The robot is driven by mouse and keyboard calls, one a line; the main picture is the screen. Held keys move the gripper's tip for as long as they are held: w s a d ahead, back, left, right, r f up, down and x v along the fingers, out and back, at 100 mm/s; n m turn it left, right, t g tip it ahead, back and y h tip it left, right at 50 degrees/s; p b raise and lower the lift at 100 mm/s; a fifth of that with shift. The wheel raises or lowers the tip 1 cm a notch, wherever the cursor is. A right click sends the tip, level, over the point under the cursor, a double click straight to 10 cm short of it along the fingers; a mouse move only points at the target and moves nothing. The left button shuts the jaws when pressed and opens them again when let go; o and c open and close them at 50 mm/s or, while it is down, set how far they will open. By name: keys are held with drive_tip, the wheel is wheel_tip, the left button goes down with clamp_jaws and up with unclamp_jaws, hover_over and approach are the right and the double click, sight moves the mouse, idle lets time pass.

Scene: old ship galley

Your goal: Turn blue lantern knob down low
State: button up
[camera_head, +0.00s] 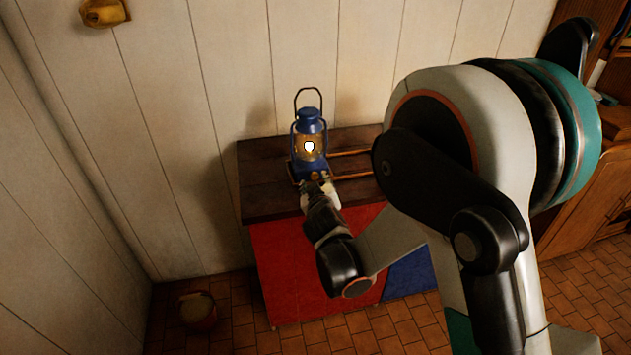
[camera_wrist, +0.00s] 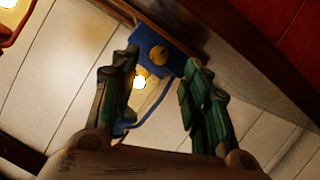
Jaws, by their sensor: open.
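The blue lantern (camera_head: 311,127) stands upright on the dark wooden cabinet top, its flame lit behind the glass and its wire handle raised. A small brass knob (camera_head: 315,176) is on the front of its blue base. The wrist view is turned over, with the blue base (camera_wrist: 147,41) at the top and the knob (camera_wrist: 158,56) on it between the fingers. My gripper (camera_head: 318,187) is close in front of the base. In the wrist view its two fingers (camera_wrist: 160,66) are apart, one on each side of the knob in the picture. Contact cannot be told.
The dark wooden top (camera_head: 262,180) sits on a cabinet with a red front (camera_head: 285,265) and a blue panel (camera_head: 412,274). A wooden rail lies right of the lantern. A pale plank wall (camera_head: 230,60) is close behind. A bucket (camera_head: 196,311) stands on the tiled floor at left.

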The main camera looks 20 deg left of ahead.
drive_tip(key=v, duration=0.6)
drive_tip(key=shift+s, duration=0.15)
drive_tip(key=shift+d, duration=0.15)
drive_tip(key=m+g+y, duration=0.1)
drive_tip(key=m+y, duration=0.1)
drive_tip(key=m, duration=0.1)
approach(315, 177)
drive_tip(key=x, duration=0.8)
drive_tip(key=shift+c, duration=0.6)
clamp_jaws()
